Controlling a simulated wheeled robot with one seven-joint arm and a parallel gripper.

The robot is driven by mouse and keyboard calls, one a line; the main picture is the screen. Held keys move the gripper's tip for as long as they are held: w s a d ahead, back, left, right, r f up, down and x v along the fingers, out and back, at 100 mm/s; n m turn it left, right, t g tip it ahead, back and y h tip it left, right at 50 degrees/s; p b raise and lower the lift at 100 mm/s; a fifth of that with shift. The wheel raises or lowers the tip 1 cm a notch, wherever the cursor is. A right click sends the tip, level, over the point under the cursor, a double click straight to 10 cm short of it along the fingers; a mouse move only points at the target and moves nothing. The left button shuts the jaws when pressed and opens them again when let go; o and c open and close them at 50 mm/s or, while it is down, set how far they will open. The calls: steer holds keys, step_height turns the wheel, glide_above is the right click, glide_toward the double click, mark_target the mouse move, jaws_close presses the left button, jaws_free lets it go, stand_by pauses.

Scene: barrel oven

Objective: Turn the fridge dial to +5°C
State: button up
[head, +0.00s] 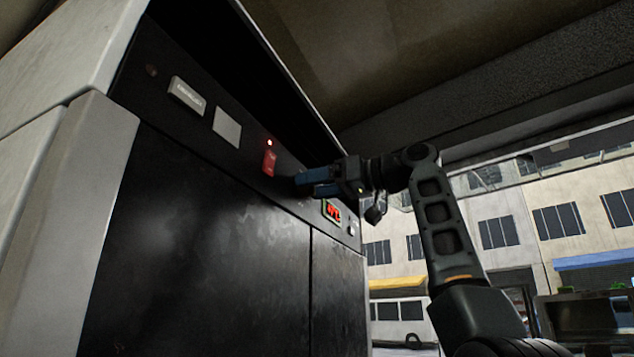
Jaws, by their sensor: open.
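The tall black-fronted fridge unit (210,220) fills the left half of the head view, with a control panel along its top. My gripper (303,183) has blue fingers and is open at the right part of this panel, pointing left towards it. The dial is not clearly visible; the fingers cover that part of the panel. I cannot tell whether they touch it. A small display (332,210) with red lit characters sits just below and right of the fingers; its reading is too small to tell surely.
A red switch (269,162) with a lit lamp above it is left of my gripper. A blank light plate (227,127) and a labelled plate (187,95) are further left. A small light button (351,229) is right of the display. Open space with buildings lies to the right.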

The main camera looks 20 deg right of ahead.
steer(key=c, duration=1.1)
steer(key=shift+o, duration=0.2)
steer(key=shift+m, duration=0.3)
steer(key=m, duration=1.1)
stand_by(0.4)
steer(key=o, duration=1.1)
steer(key=shift+c, duration=0.2)
